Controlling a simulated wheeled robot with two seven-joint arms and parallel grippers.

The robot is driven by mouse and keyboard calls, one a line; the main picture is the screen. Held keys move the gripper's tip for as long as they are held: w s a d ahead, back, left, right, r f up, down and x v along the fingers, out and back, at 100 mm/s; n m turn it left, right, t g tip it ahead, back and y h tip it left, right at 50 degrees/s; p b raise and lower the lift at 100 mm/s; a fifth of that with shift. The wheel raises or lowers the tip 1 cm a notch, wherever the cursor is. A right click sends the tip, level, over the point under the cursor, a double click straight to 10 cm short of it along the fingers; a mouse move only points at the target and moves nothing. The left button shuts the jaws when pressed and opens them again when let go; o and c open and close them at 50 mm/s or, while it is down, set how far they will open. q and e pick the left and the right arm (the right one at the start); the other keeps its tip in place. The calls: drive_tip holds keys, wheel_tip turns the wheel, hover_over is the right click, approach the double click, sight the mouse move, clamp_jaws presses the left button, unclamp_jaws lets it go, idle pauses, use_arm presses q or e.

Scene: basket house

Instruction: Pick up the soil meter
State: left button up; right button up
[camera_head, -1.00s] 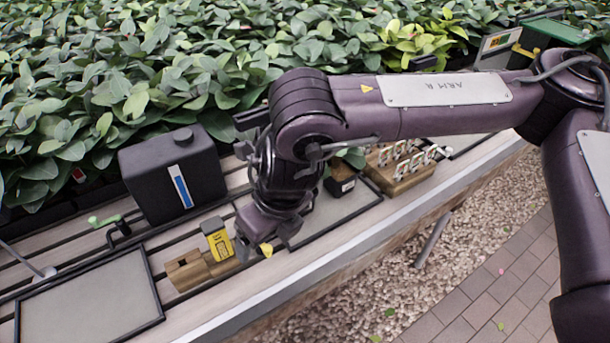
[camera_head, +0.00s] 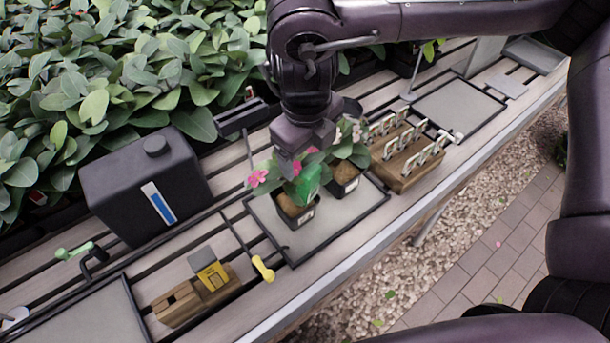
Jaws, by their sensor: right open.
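A green boxy device (camera_head: 307,184) stands upright at the left flower pot (camera_head: 299,217), among the leaves and pink flowers. A yellow device with a grey top (camera_head: 212,274) sits in a wooden stand (camera_head: 180,302) at the front left. I cannot tell for certain which of the two is the soil meter. My right gripper (camera_head: 296,167) points down from above, open, right at the green device. Leaves and the gripper body hide the fingertips, so I cannot tell whether they touch it. My left gripper is not in view.
A second potted plant (camera_head: 343,182) stands close on the right, sharing a dark-edged tray (camera_head: 350,217). A wooden rack with metal clips (camera_head: 408,160) is further right. A black canister (camera_head: 145,187) stands left. A yellow-ended rod (camera_head: 263,268) lies by the stand.

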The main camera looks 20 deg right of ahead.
sight(311, 172)
drive_tip(key=f, duration=0.3)
drive_tip(key=shift+d+f, duration=0.25)
drive_tip(key=shift+w+d+f, duration=0.1)
drive_tip(key=shift+w+f, duration=0.15)
drive_tip(key=shift+f, duration=1)
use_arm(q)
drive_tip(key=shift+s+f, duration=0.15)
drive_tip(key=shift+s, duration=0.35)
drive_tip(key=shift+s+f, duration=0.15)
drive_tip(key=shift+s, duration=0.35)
use_arm(e)
drive_tip(key=shift+r, duration=0.1)
drive_tip(key=c, duration=1.5)
drive_tip(key=shift+o, duration=0.2)
